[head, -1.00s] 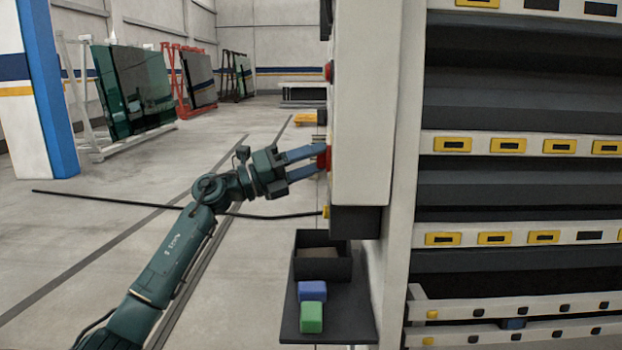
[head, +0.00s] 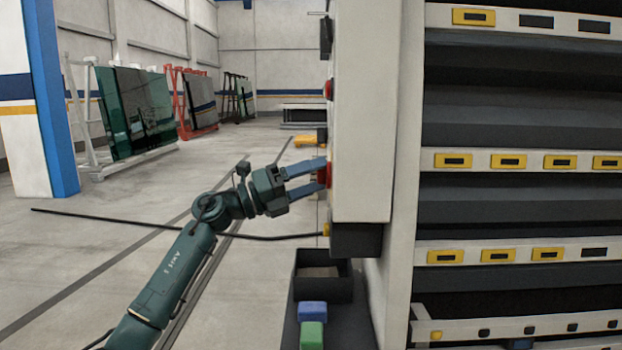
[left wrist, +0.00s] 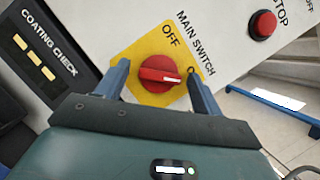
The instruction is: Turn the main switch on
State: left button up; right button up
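The main switch (left wrist: 158,75) is a red round knob with a raised grip on a yellow plate, labelled MAIN SWITCH. Its white mark points right, toward a label partly hidden by a finger; the OFF label is above the knob. In the head view the red switch (head: 328,175) shows edge-on on the side of the white control box (head: 362,110). My left gripper (head: 322,173) is at this switch, fingers apart, one on each side of the knob. In the left wrist view my left gripper (left wrist: 160,82) shows small gaps beside the knob. My right gripper is out of view.
A red STOP button (left wrist: 263,24) is to the right of the switch, and a COATING CHECK panel (left wrist: 45,55) is to the left. Below the control box, a dark tray (head: 322,290) stands near a blue block (head: 312,311) and a green block (head: 312,335). Open floor lies left.

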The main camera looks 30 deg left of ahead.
pick_arm(q)
jog(key=b+v, duration=0.2)
jog(key=v, duration=1.1)
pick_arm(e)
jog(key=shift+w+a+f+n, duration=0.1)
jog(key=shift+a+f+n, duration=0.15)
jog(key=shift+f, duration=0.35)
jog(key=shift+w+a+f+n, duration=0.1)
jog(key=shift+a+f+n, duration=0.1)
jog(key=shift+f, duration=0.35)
pick_arm(q)
jog(key=shift+a, duration=0.1)
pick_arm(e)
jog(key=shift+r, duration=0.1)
